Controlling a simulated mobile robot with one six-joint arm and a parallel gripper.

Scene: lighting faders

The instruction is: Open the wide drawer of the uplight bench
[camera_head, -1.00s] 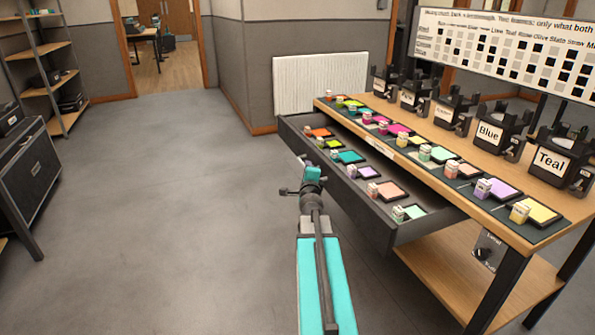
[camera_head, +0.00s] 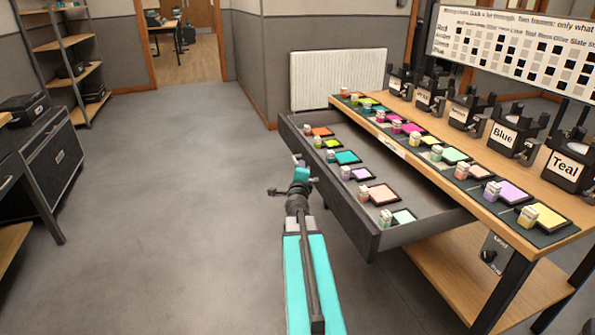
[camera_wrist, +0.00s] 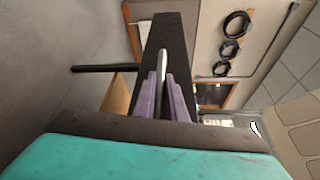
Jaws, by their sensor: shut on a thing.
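The wide drawer (camera_head: 340,200) of the bench stands far out from under the wooden top (camera_head: 440,172). Its dark front faces the open floor. Inside lie several coloured filter squares with small pots. My gripper (camera_head: 297,160) is at the outside of the drawer front in the head view. In the wrist view my gripper's two purple fingers (camera_wrist: 165,98) are shut on a pale grey bar handle (camera_wrist: 162,55), against the dark drawer front (camera_wrist: 150,32). The handle is mostly hidden in the head view.
Labelled uplights, including Blue (camera_head: 502,134) and Teal (camera_head: 568,165), stand along the bench's far side below a chart board (camera_head: 510,50). A lower shelf (camera_head: 470,280) is under the bench. A dark cabinet (camera_head: 50,165) stands at left. The floor (camera_head: 170,210) between is clear.

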